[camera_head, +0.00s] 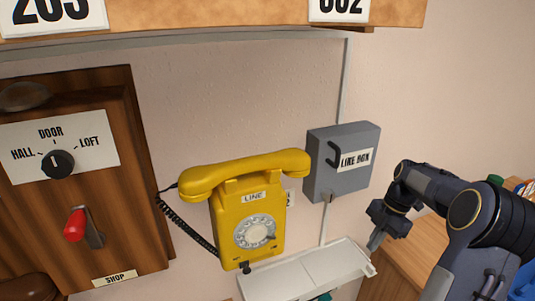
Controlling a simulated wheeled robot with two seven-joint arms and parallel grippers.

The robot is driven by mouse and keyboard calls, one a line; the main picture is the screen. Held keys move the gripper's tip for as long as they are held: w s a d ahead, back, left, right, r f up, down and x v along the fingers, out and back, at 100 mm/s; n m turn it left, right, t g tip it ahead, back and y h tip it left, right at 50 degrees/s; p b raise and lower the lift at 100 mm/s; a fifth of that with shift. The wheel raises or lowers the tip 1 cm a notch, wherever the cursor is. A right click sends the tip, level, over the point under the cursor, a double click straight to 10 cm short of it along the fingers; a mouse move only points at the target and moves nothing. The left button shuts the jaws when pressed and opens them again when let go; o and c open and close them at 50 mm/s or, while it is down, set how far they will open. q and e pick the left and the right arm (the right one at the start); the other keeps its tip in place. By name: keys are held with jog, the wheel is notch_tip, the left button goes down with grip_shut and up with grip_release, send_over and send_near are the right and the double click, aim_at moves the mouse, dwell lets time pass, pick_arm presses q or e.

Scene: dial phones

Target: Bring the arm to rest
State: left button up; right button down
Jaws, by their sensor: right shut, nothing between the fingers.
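My right arm comes in from the lower right, bent at the elbow. My right gripper (376,240) points down, shut and empty, just off the right end of the white shelf. It is apart from the yellow phone (232,216). The phone hangs on the wall with its handset (245,172) lying across the top. A dial (255,232) and a LINE label show on its front. My left gripper is not in view.
A grey line box (325,180) is on the wall right of the phone. A wooden panel (130,240) at left has a HALL, DOOR, LOFT knob (58,164) and a red-handled lever (75,226). A white shelf (300,275) lies below; a wooden counter (425,245) stands behind my right arm.

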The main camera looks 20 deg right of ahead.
jog(key=s+a+r+m+t+h, duration=0.1)
jog(key=s+a+r+m, duration=0.3)
jog(key=a, duration=0.4)
jog(key=s+a+r+m+t, duration=0.1)
jog(key=a+r+m+t, duration=0.1)
jog(key=a+r+m, duration=0.45)
jog(key=s+a+f+m+t, duration=0.1)
jog(key=s+a+f+m, duration=0.1)
jog(key=s+a+m, duration=0.2)
jog(key=s+a+f+m+t, duration=0.1)
jog(key=s+a+f+m, duration=0.1)
jog(key=s+a+m, duration=0.3)
jog(key=s+a, duration=0.2)
jog(key=a, duration=0.2)
jog(key=shift+a+f+t+y, duration=0.3)
jog(key=shift+a+y, duration=0.05)
jog(key=shift+y, duration=0.05)
jog(key=shift+s, duration=0.1)
